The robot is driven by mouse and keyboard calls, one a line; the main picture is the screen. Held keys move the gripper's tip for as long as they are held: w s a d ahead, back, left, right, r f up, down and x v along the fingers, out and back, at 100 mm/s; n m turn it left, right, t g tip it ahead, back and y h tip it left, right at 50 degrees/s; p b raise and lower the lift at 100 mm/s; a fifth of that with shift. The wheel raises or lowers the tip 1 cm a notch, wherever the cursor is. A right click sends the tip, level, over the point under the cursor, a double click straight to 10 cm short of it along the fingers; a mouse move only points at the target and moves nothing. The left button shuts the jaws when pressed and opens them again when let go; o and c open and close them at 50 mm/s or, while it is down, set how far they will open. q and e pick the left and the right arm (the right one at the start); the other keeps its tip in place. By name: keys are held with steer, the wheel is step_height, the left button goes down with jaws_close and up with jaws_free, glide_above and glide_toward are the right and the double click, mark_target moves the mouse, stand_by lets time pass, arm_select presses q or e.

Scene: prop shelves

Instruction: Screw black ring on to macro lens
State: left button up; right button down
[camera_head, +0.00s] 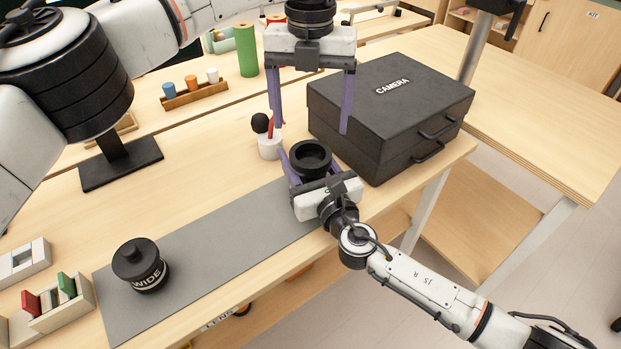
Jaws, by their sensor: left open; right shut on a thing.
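My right gripper (309,180) is shut on a black, round, hollow-topped piece (311,155), held upright at the right end of the grey mat. No label shows on it, so I cannot tell whether it is the macro lens, the ring or both together. My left gripper (310,129) points down just behind and above that piece, with its purple fingers wide apart and nothing between them. A black lens marked WIDE (143,272) stands on the left part of the mat. No separate black ring can be made out.
The grey mat (215,262) is bare between the lens and my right gripper. A black CAMERA case (365,105) stands close on the right. A white pot with a black ball (268,148) is by my left fingertip. A slotted holder (62,308) sits front left.

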mark_target(311, 161)
arm_select(q)
steer(key=n, duration=1.3)
steer(key=shift+f, duration=4)
